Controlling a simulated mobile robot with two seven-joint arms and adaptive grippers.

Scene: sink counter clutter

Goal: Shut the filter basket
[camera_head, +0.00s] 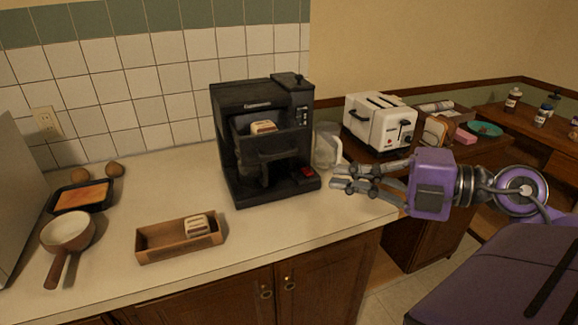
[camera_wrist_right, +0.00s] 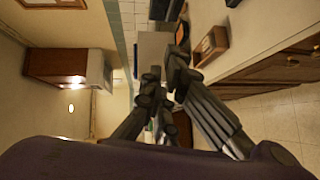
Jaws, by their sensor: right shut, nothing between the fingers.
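The black coffee machine (camera_head: 240,180) stands on the counter in the middle of the head view. Its filter basket (camera_head: 275,146) appears to stick out at the front of the upper body, with a toast-like piece (camera_head: 263,127) resting in or on it. My right gripper (camera_head: 336,178) is to the right of the machine, shut and empty, its fingers pointing left and apart from the machine. The fingers also show in the right wrist view (camera_wrist_right: 165,80). My left gripper is not in view.
A glass jug (camera_head: 327,146) stands between the machine and the white toaster (camera_head: 378,125), close behind my right fingers. A cardboard box (camera_head: 155,254), a pan (camera_head: 68,231) and a black tray (camera_head: 103,196) occupy the left counter. Counter in front of the machine is clear.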

